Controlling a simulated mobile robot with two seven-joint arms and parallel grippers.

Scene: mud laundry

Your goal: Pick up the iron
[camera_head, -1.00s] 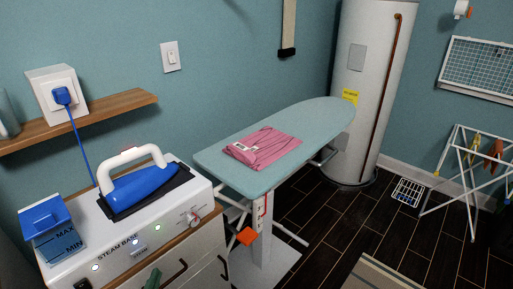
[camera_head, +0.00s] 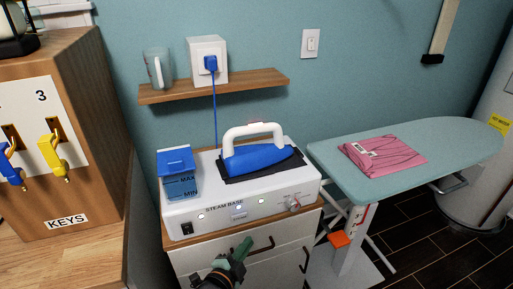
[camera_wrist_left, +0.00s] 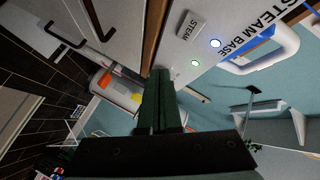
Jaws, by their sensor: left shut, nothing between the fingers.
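The iron (camera_head: 262,157) has a blue body and a white handle. It rests on a dark pad on top of the white steam base (camera_head: 188,222), and a blue water tank (camera_head: 177,176) stands at the base's left end. In the left wrist view part of the iron (camera_wrist_left: 270,51) shows at the top right, beyond the base's lettering. My left gripper (camera_head: 244,246) is shut and empty, in front of the cabinet and below the base's front face. Its green fingers (camera_wrist_left: 160,76) lie together in the left wrist view. My right gripper is in neither view.
A wooden shelf (camera_head: 245,86) with a glass mug (camera_head: 158,70) and a plugged blue cord is above the base. An ironing board (camera_head: 450,143) with a folded pink cloth (camera_head: 385,155) stands at right. A wooden key cabinet (camera_head: 85,75) is at left.

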